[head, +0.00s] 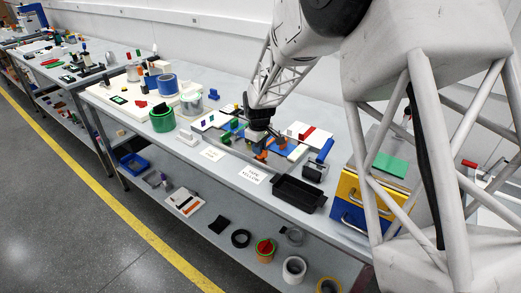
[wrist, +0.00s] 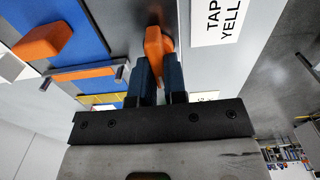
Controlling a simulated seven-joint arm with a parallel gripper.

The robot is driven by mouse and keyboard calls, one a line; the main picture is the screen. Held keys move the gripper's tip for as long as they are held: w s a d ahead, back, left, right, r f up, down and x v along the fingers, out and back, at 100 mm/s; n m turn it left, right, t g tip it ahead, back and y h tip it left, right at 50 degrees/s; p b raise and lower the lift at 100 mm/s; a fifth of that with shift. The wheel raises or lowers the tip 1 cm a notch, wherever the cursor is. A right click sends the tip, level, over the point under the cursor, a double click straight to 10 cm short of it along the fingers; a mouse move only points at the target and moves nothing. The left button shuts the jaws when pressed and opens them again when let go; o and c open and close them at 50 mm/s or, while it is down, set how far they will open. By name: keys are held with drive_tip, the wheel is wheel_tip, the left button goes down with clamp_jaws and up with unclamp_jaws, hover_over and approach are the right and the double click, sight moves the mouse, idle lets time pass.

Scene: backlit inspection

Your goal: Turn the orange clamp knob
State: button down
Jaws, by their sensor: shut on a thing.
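In the wrist view my gripper (wrist: 160,62) has its two dark blue fingers shut on an orange knob (wrist: 154,42), a narrow upright wing that shows between and beyond the fingertips. A second orange knob (wrist: 46,40) stands on the blue plate (wrist: 70,22), apart from my fingers. An orange bar (wrist: 85,73) lies across the plate's edge. In the head view my gripper (head: 259,146) points down at the fixture on the table, with the orange piece (head: 261,156) at its tips. The base of the held knob is partly hidden by the fingers.
Printed white labels (head: 252,174) lie along the table's front edge. A black tray (head: 299,194) and a blue-handled roller (head: 322,158) stand right of the fixture.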

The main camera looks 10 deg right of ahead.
drive_tip(key=shift+s+d+f, duration=0.2)
drive_tip(key=shift+f, duration=0.05)
drive_tip(key=c, duration=1.4)
unclamp_jaws()
drive_tip(key=shift+c, duration=0.2)
drive_tip(key=o, duration=1.2)
drive_tip(key=shift+c, duration=0.2)
drive_tip(key=shift+r, duration=3.9)
drive_tip(key=shift+c, duration=0.3)
